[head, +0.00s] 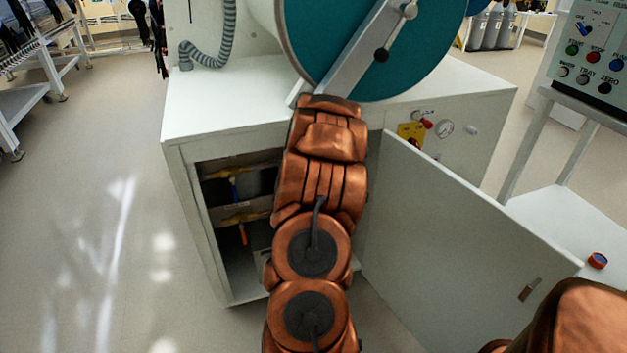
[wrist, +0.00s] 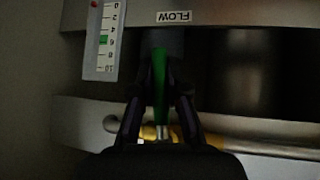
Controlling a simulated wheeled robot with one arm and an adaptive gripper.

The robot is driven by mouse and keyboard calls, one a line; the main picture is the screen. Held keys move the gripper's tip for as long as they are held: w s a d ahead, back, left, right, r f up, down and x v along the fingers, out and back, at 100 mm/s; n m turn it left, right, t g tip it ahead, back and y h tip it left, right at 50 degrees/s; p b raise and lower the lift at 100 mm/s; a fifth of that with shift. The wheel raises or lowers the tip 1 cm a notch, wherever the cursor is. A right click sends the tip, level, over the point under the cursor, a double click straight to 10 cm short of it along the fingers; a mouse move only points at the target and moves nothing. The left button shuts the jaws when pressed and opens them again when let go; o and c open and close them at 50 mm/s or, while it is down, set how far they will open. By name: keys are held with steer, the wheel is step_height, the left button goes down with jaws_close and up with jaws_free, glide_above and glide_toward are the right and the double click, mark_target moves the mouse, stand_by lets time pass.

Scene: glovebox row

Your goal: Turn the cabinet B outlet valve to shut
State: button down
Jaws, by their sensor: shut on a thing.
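In the wrist view my gripper (wrist: 163,88) is shut on a long green valve handle (wrist: 160,70). The handle points away from me, in line with the fingers. A yellow valve body (wrist: 150,133) shows at its base, partly hidden by the fingers, on a metal pipe (wrist: 250,148). No cabinet letter or valve name is readable. In the head view my arm reaches into the open white cabinet (head: 215,270), and it hides my gripper and the green handle. A blue handle (head: 233,188) and an orange handle (head: 243,234) show inside, left of my arm.
The cabinet door (head: 450,220) stands open to the right of my arm. Open floor (head: 100,230) lies at the left. A button panel (head: 595,60) stands at the right.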

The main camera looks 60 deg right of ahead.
steer(key=c, duration=1.2)
jaws_free()
steer(key=shift+o, duration=0.2)
steer(key=v, duration=1.2)
steer(key=shift+w, duration=0.1)
